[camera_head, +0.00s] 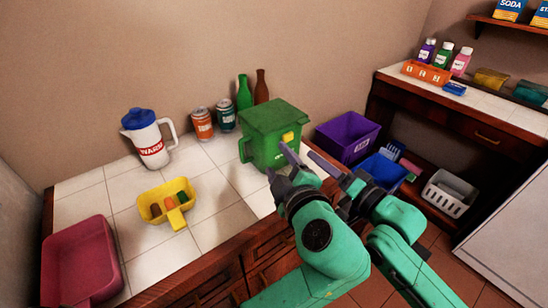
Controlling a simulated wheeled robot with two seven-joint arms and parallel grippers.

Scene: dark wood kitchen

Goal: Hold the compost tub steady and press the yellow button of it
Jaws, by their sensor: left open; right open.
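The green compost tub (265,150) stands upright on the tiled counter with its lid down. Its yellow button (288,137) is at the upper right of the side facing me, and a handle (244,150) is on its left. My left gripper (280,162) is open at the tub's lower right front, with one fingertip just below the button. I cannot tell whether it touches the tub. My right gripper (324,170) is open to the right of the tub, apart from it in the picture. Parts of its jaws are hidden.
A yellow scoop-like container (150,207), white jug (148,140), two cans (201,124) and two bottles (262,88) share the counter. A red tray (82,262) is at its left front. Purple (345,135) and blue bins (383,172) stand right of the counter.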

